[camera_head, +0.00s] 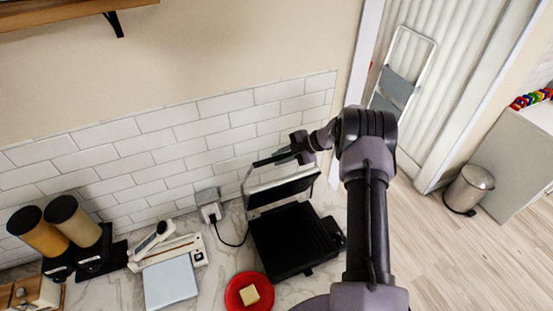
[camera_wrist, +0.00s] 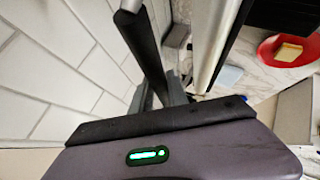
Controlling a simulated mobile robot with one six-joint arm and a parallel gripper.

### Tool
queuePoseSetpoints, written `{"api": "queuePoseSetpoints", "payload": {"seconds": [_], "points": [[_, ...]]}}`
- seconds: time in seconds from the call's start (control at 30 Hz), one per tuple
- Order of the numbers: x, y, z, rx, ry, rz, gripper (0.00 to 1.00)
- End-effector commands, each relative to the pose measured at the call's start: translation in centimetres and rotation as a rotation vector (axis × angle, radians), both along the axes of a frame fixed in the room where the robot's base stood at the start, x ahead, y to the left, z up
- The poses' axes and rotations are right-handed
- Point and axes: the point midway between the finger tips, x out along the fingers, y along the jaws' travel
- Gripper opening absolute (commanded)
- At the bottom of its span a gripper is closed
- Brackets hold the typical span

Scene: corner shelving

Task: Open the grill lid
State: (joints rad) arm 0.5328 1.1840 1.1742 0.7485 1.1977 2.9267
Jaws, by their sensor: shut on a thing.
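The grill (camera_head: 295,240) stands on the counter with its black lower plate exposed. Its lid (camera_head: 284,191) is raised, tilted up toward the tiled wall. The lid's handle (camera_head: 262,163) reaches up from the lid to my gripper (camera_head: 292,153). My gripper is shut on the dark handle bar, which shows in the wrist view (camera_wrist: 145,48); the lid's silver edge (camera_wrist: 212,45) is beside it. The fingertips are partly hidden in the wrist view by the handle and the gripper body.
A red plate (camera_head: 232,298) with a yellow block (camera_head: 249,295) is in front of the grill. A kitchen scale (camera_head: 170,282), a power outlet (camera_head: 210,212) with a cord and two canisters (camera_head: 72,220) are to the left. The tiled wall (camera_head: 190,150) is close behind the lid.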

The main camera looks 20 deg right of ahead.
Motion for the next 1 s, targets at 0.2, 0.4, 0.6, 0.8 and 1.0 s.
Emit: {"api": "queuePoseSetpoints", "payload": {"seconds": [0.2,0.4,0.6,0.8,1.0], "points": [[0.0,-0.1,-0.2,0.003,0.013,0.001,0.00],[0.0,0.0,-0.2,0.003,0.013,0.001,0.00],[0.0,-0.1,-0.2,0.002,0.011,0.001,0.41],[0.0,-0.1,-0.1,0.002,0.011,0.001,0.41],[-0.5,-1.1,0.8,-0.001,0.008,-0.001,0.41]]}}
